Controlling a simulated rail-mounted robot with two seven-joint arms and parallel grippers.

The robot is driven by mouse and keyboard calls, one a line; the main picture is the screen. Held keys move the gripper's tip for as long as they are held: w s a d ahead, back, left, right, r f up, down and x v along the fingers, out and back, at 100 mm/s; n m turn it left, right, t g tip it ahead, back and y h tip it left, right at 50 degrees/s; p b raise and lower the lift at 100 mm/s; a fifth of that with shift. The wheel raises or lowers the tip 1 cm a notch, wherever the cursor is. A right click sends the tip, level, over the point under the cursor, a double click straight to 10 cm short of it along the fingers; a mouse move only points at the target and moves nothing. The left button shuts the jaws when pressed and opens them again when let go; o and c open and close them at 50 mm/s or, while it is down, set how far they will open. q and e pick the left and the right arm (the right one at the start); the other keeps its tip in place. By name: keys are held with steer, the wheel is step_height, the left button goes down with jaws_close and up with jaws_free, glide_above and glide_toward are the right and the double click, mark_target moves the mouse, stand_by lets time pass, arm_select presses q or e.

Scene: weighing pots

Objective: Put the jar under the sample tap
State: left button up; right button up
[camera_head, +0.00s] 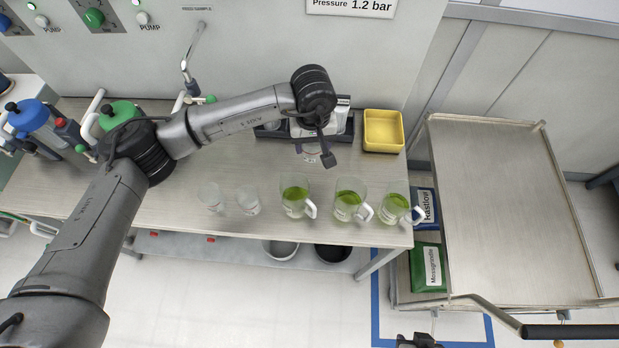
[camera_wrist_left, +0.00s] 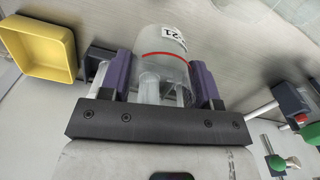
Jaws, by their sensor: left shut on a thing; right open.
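My left gripper (camera_head: 322,152) is shut on a clear jar (camera_wrist_left: 163,68) with a red line and a white label ending in 21. The purple fingers (camera_wrist_left: 160,83) stand on both sides of the jar. In the head view the jar is partly hidden behind my gripper, over the back of the bench. The metal sample tap (camera_head: 188,68) is on the grey panel to the left, well apart from the jar. My right gripper (camera_head: 418,341) is only partly in view at the bottom edge, away from the bench.
A yellow tray (camera_head: 383,131) stands right of the jar, beside a dark rack (camera_head: 344,133). Empty glasses (camera_head: 247,199) and mugs of green liquid (camera_head: 348,199) line the front of the bench. Blue and green valves (camera_head: 32,114) are at the left; a steel cart (camera_head: 500,205) stands right.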

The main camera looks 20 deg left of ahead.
mark_target(312, 145)
arm_select(q)
steer(key=shift+w+a+f+n, duration=0.2)
steer(key=shift+w+a+n, duration=0.1)
steer(key=shift+w+n, duration=0.15)
steer(key=shift+w+a+f+n, duration=0.25)
steer(key=shift+w+n, duration=0.1)
steer(key=shift+w, duration=0.2)
steer(key=shift+w+d+n, duration=0.1)
steer(key=shift+n, duration=0.2)
steer(key=shift+f, duration=0.2)
steer(key=shift+w+f, duration=0.15)
steer(key=shift+f, duration=0.25)
step_height(312, 145, down, 8)
steer(key=shift+b, duration=0.65)
steer(key=shift+f, duration=0.35)
arm_select(e)
steer(key=shift+s+f, duration=0.25)
steer(key=shift+f, duration=0.4)
arm_select(q)
steer(key=shift+f, duration=0.1)
arm_select(e)
steer(key=shift+f, duration=0.15)
